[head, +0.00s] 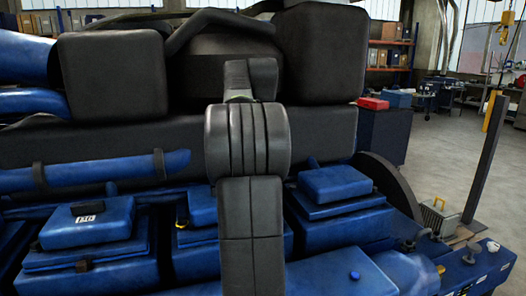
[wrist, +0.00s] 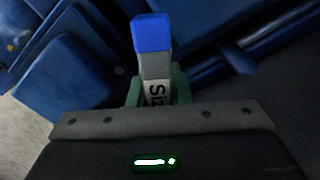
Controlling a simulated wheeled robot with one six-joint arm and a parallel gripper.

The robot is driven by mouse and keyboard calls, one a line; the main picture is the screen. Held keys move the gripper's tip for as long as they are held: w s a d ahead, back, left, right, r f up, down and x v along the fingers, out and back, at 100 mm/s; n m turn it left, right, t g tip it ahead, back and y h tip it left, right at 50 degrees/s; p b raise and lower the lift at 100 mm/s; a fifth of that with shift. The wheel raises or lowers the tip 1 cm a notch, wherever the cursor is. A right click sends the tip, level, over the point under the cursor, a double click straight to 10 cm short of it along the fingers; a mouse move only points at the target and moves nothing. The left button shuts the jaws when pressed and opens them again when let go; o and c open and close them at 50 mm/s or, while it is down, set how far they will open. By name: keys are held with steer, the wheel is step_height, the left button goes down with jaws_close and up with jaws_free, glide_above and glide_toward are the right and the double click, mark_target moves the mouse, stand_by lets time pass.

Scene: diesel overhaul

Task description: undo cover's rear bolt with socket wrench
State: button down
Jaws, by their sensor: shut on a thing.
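In the wrist view my gripper (wrist: 158,92) has green fingers shut on a tool, which I take as the socket wrench (wrist: 152,48). It has a blue end and a pale body with dark lettering partly showing. Its socket end cannot be made out. Blue box-shaped covers line the engine in the head view: a left cover (head: 88,222) and a right cover (head: 345,187). Another cover (head: 201,207) is partly hidden behind my arm. I cannot tell which bolt is the rear one. My gripper and the wrench are hidden in the head view.
Large dark engine parts (head: 110,75) and pipes rise behind the covers. A blue pipe (head: 100,172) runs along the left. A red box (head: 373,103) sits on a dark cabinet (head: 385,133) at the right. Open floor (head: 455,165) lies beyond a dark post (head: 486,158).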

steer(key=shift+f, duration=0.1)
steer(key=shift+f+b, duration=0.3)
steer(key=shift+f, duration=0.35)
steer(key=shift+r+n+p, duration=0.2)
steer(key=shift+n+p, duration=0.25)
steer(key=shift+n, duration=0.15)
steer(key=n, duration=0.3)
steer(key=shift+f, duration=0.15)
steer(key=n, duration=0.4)
steer(key=shift+n, duration=0.3)
steer(key=n, duration=1.2)
